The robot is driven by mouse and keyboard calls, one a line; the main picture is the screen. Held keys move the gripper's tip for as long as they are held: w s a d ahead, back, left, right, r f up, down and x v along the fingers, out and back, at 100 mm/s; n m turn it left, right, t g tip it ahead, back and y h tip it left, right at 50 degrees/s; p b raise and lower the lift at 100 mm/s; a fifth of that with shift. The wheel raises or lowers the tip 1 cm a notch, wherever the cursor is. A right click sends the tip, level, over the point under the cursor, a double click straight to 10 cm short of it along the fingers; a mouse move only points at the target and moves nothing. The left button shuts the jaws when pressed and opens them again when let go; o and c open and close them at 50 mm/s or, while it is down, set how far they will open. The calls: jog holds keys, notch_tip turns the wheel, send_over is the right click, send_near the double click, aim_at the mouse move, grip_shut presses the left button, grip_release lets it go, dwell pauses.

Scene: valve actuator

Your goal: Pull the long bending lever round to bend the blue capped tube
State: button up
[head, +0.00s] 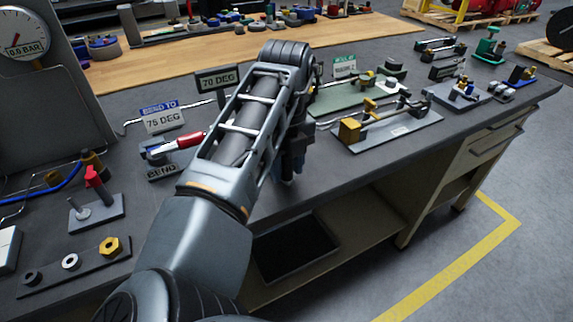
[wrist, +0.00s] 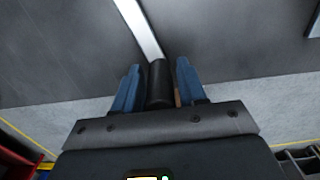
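The bending tool (head: 160,150) stands on the bench beside a "BEND" label, with a red handle (head: 190,140) toward my arm. In the wrist view a long pale metal lever (wrist: 139,28) ends in a black grip (wrist: 158,82). My gripper (wrist: 159,85) points down with its two blue fingers on either side of that grip. Narrow gaps show between the fingers and the grip, so it looks open around it. In the head view my gripper (head: 290,163) is partly hidden behind my arm at the bench's front edge. I cannot make out the blue capped tube; my arm covers part of the bender.
A "75 DEG" sign (head: 163,118) and a "70 DEG" sign (head: 217,79) stand behind the bender. A plate with a brass block (head: 385,131) lies to the right. A small stand with a red knob (head: 95,190) is at left. The floor before the bench is clear.

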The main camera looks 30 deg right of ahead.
grip_shut()
dwell(0.3)
jog(key=shift+s+a, duration=0.1)
jog(key=shift+a, duration=0.35)
jog(key=shift+o, duration=1.2)
grip_release()
jog(key=shift+r, duration=0.1)
notch_tip(320, 180, up, 8)
jog(key=p, duration=0.5)
jog(key=shift+f, duration=0.2)
